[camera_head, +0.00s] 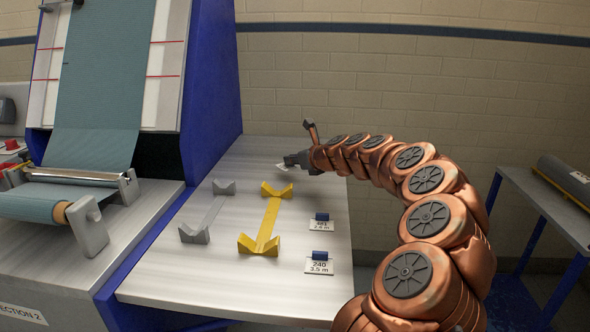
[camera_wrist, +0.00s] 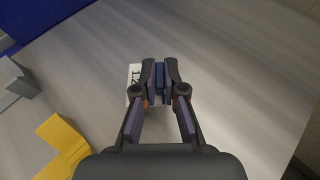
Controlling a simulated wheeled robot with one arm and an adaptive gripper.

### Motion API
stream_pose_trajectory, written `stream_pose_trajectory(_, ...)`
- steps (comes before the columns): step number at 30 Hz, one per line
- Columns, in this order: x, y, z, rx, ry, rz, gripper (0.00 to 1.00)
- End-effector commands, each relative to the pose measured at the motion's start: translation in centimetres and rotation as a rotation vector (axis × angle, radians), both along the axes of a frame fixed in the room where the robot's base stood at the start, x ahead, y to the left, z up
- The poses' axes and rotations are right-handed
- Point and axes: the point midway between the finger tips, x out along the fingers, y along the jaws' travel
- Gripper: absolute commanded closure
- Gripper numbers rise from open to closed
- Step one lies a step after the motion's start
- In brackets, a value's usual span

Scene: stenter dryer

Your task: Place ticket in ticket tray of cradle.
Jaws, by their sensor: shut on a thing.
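My gripper (camera_head: 287,161) is at the far end of the metal side table. In the wrist view my gripper (camera_wrist: 160,76) is shut on the blue grip block of a white ticket (camera_wrist: 134,74). Part of the ticket's print, "12", shows beside the left finger; the rest is hidden. The ticket also shows as a small white patch in the head view (camera_head: 281,166). I cannot tell whether it touches the table. A yellow cradle (camera_head: 268,221) and a grey cradle (camera_head: 215,211) stand nearer on the table. I cannot make out a separate ticket tray on either.
Two other tickets with blue blocks lie at the table's right side: one (camera_head: 315,225) and a nearer one (camera_head: 319,266) reading "240 3.5 m". The dryer's blue frame (camera_head: 212,85) borders the left, and a brick wall (camera_head: 400,80) stands behind. The table's near front is clear.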

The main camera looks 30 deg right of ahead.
Motion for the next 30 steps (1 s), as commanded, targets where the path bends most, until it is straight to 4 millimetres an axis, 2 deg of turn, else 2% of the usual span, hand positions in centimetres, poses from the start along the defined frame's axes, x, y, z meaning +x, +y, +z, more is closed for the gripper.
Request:
stream_pose_trajectory(1,0.0,0.1,-1.1,0.004,0.0,0.001,1.0)
stream_pose_trajectory(3,0.0,0.0,-2.2,0.004,0.0,0.001,1.0)
stream_pose_trajectory(6,0.0,0.0,-2.9,0.003,0.0,0.001,1.0)
stream_pose_trajectory(17,-0.1,0.0,-3.0,0.001,0.001,0.001,1.0)
stream_pose_trajectory(18,-0.1,0.0,-3.1,0.0,0.001,0.0,0.88)
stream_pose_trajectory(24,-0.1,0.0,-3.1,0.0,0.0,0.0,0.67)
stream_pose_trajectory(30,-0.1,0.0,-3.1,0.0,0.0,0.0,0.66)
